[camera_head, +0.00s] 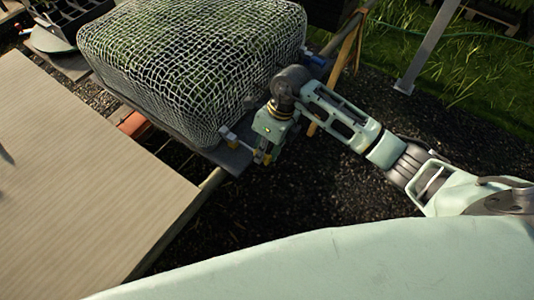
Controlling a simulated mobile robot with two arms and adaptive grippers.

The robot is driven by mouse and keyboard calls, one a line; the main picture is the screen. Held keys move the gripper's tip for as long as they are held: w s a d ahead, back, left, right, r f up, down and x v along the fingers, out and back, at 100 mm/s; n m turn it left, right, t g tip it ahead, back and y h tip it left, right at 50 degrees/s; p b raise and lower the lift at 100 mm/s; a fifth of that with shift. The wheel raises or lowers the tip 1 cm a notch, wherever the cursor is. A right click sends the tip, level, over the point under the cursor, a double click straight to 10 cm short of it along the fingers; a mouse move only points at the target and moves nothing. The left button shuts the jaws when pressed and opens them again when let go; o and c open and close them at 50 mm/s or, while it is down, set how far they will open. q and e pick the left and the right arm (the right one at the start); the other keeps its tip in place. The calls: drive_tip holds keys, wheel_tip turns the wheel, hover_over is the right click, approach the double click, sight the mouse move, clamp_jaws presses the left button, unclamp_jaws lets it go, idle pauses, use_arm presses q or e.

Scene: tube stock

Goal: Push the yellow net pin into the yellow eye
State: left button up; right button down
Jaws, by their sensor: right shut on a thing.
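My right gripper (262,153) is at the near right corner of the net-covered stock, pointing down beside the edge of the dark board. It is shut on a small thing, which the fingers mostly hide. Small yellow parts show at its fingertips, but I cannot tell the yellow pin from parts of the gripper. The white net (190,65) covers a bulky rounded load on the dark board (228,160). A small pale fitting with a yellowish part shows at the board's corner, left of the gripper. I cannot make out the yellow eye clearly. My left gripper is out of view.
A blue fitting (317,60) sits at the board's right side, behind my wrist. A ribbed beige table top (85,190) fills the left. A wooden leg (340,68) and a grey metal post (425,50) stand at the right. Dark gravel (300,195) lies open below the gripper.

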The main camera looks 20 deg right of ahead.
sight(246, 146)
drive_tip(key=shift+s+a+r+n, duration=0.1)
drive_tip(key=shift+s+a+n, duration=0.1)
drive_tip(key=shift+a+n, duration=0.1)
idle(0.4)
drive_tip(key=shift+w+d+b, duration=0.2)
drive_tip(key=shift+w+b, duration=0.05)
drive_tip(key=shift+b, duration=0.2)
idle(0.3)
drive_tip(key=shift+w+a+b, duration=0.9)
drive_tip(key=shift+w+b, duration=0.05)
drive_tip(key=shift+w, duration=0.15)
drive_tip(key=shift+w+a+b, duration=0.85)
drive_tip(key=shift+w+b, duration=0.1)
drive_tip(key=shift+w, duration=0.15)
idle(2.4)
drive_tip(key=c, duration=1.6)
unclamp_jaws()
drive_tip(key=shift+o, duration=0.6)
drive_tip(key=shift+w+a, duration=0.1)
drive_tip(key=o, duration=1)
